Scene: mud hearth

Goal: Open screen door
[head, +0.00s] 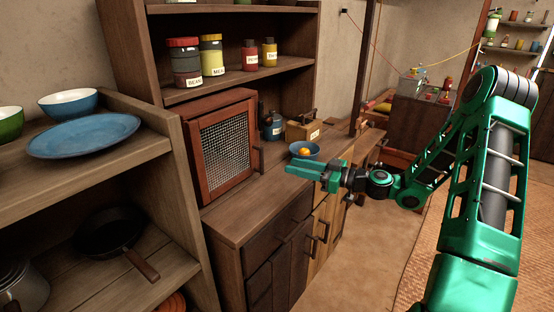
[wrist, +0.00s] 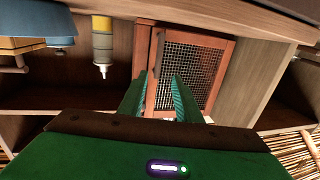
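The screen door (head: 225,155) is a reddish-brown wooden frame with wire mesh on the front of a small cabinet (head: 205,112) on the counter. It looks shut. Its dark upright handle (head: 257,158) is on the right edge in the head view. My green gripper (head: 290,169) is in front of the door, to the right of the handle in the head view, and looks apart from it. In the wrist view, my gripper (wrist: 161,80) is open and empty, its fingers pointing toward the door (wrist: 200,65). The handle (wrist: 159,50) shows beyond the fingertips, roughly between them.
A blue bowl with orange contents (head: 304,150) is on the counter (head: 243,212) close behind my gripper. A dark bottle (head: 274,127) and a wooden box (head: 303,130) stand further back. Floor right of the counter is clear.

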